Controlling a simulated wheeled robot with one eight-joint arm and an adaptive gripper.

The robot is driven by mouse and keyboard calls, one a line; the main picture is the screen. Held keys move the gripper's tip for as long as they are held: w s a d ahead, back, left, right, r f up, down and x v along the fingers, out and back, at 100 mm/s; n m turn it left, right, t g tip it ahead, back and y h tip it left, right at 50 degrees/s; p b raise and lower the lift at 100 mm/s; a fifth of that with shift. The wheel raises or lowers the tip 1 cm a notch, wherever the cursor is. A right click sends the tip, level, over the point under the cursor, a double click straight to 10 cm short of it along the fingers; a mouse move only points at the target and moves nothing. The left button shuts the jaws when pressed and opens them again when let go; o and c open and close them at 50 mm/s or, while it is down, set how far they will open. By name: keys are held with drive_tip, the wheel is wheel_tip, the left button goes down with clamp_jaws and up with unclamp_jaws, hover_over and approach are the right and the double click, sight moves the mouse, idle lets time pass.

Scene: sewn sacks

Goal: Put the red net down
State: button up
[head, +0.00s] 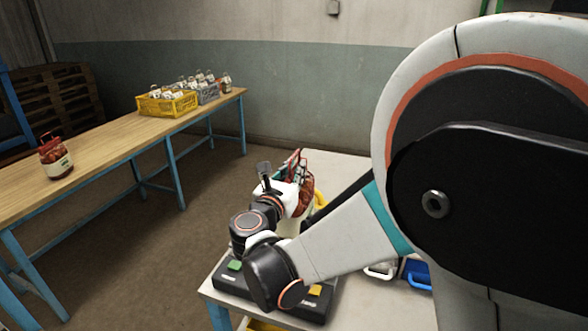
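A red net sack (307,198) with a red handle loop shows just beyond my gripper, over the near grey table (345,168). My gripper (293,185) is right beside it and overlaps it in the picture. Its fingertips are hidden, so I cannot tell whether they are shut on the net. The net's lower part is hidden behind my arm, and I cannot tell whether it touches anything beneath. Another red net sack (56,160) with a pale label and red handle stands upright on the wooden table (110,143) at the left.
A yellow crate (166,105) and a grey crate (208,95) holding several labelled sacks stand at the wooden table's far end. A dark device (318,305) with green and yellow buttons lies below my arm. A blue bin (416,274) is right. The wooden table's middle is clear.

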drive_tip(key=o, duration=0.4)
drive_tip(key=shift+c, duration=0.2)
drive_tip(key=shift+s+a+r, duration=0.1)
drive_tip(key=shift+s+r, duration=0.05)
drive_tip(key=shift+s, duration=0.05)
drive_tip(key=p+v, duration=0.2)
drive_tip(key=v, duration=0.9)
drive_tip(key=shift+s+p, duration=0.3)
drive_tip(key=shift+s, duration=0.1)
